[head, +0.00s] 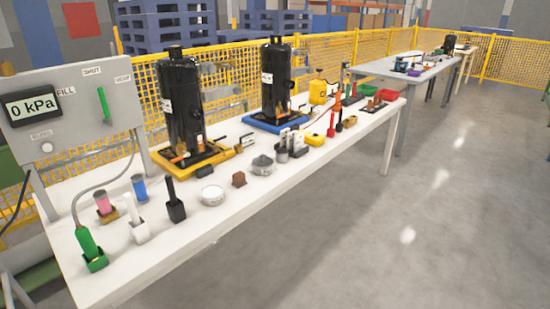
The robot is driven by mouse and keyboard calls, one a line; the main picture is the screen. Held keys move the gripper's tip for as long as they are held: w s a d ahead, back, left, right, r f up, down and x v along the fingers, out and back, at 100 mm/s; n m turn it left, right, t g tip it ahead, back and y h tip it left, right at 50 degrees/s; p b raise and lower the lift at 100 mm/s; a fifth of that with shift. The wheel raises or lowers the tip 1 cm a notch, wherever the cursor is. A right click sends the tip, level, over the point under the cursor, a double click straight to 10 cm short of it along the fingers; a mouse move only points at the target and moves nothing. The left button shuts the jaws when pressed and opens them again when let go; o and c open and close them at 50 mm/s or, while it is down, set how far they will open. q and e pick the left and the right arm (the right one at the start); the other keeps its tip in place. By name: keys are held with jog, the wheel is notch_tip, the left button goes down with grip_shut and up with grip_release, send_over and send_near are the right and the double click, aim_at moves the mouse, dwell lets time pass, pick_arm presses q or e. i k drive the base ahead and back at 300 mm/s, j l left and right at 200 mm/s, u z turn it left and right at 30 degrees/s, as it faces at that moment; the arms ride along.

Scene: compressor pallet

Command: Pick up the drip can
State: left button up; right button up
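No thing in the head view is labelled as the drip can. Two small round containers stand on the white table and may include it, but I cannot tell which: a grey can (262,167) with a darker raised top, and a low white tin (212,196) closer to the front edge. A small brown block (239,180) stands between them. Neither of my grippers is in view, and nothing is seen touching either container.
A black cylinder (181,105) stands on a yellow tray (215,153) behind the containers, another (276,80) on a blue tray (262,124). A gauge panel (75,105) and bottles in holders, including a green one (88,243), stand left. The floor (400,230) in front is clear.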

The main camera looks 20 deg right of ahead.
aim_at(282, 156)
jog(key=i+l+u, duration=0.1)
jog(key=u, duration=1.05)
jog(key=l+u, duration=0.35)
jog(key=k+l+u, duration=0.1)
jog(key=l+u, duration=0.3)
jog(key=l, duration=0.15)
jog(key=k+l+u, duration=0.2)
jog(key=l, duration=0.25)
jog(key=l+u, duration=0.2)
jog(key=l, duration=0.2)
jog(key=k+l+u, duration=0.1)
jog(key=l, duration=0.35)
jog(key=k+l, duration=0.3)
jog(key=l, duration=0.15)
jog(key=k+l+u, duration=0.15)
jog(key=l, duration=0.25)
jog(key=k+l+u, duration=0.1)
jog(key=k+l, duration=0.15)
jog(key=l, duration=0.2)
